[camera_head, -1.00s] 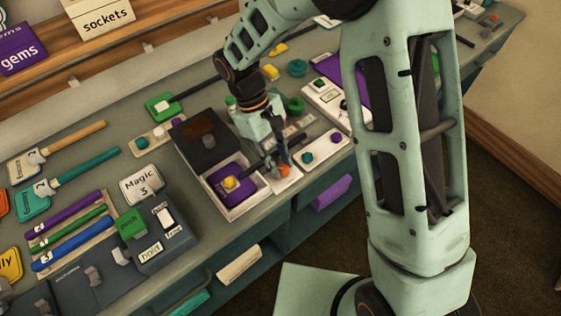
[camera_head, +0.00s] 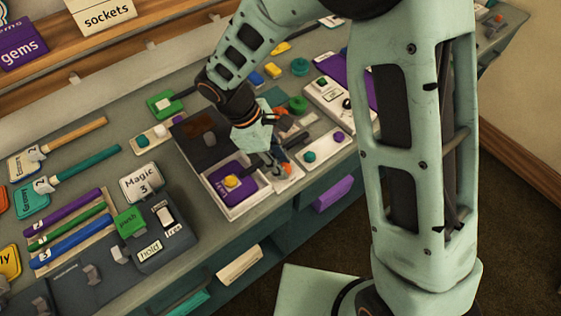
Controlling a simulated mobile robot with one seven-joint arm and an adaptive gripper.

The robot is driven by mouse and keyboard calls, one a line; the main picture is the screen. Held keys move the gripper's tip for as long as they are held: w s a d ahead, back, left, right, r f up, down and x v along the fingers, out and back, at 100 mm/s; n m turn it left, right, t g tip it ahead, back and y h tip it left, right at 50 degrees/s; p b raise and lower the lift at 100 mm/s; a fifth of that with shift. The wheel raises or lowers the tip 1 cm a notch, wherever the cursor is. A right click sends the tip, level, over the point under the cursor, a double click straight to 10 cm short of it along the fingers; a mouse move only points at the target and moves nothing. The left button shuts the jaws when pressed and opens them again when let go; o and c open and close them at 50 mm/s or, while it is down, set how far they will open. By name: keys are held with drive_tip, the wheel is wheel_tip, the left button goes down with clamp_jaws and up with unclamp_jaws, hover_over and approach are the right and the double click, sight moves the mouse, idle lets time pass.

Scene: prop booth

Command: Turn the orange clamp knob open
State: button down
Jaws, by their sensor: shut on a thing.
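The small orange clamp knob (camera_head: 286,169) shows at the front edge of the bench, on a pale base plate (camera_head: 284,186). My gripper (camera_head: 281,163) reaches down to it from the upper left, tilted, with its fingers at the knob. The gripper is shut on the knob, and the dark fingers hide part of it. How far the knob is turned cannot be told at this size.
An open white box (camera_head: 238,212) with a purple block (camera_head: 227,184) inside stands just left of the gripper. A white plate (camera_head: 322,147) with a green and a purple button lies to the right. A purple drawer front (camera_head: 333,194) is below the bench edge.

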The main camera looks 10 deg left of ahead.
idle(0.3)
drive_tip(key=c, duration=1.6)
unclamp_jaws()
drive_tip(key=v, duration=1.2)
drive_tip(key=shift+d+r, duration=0.1)
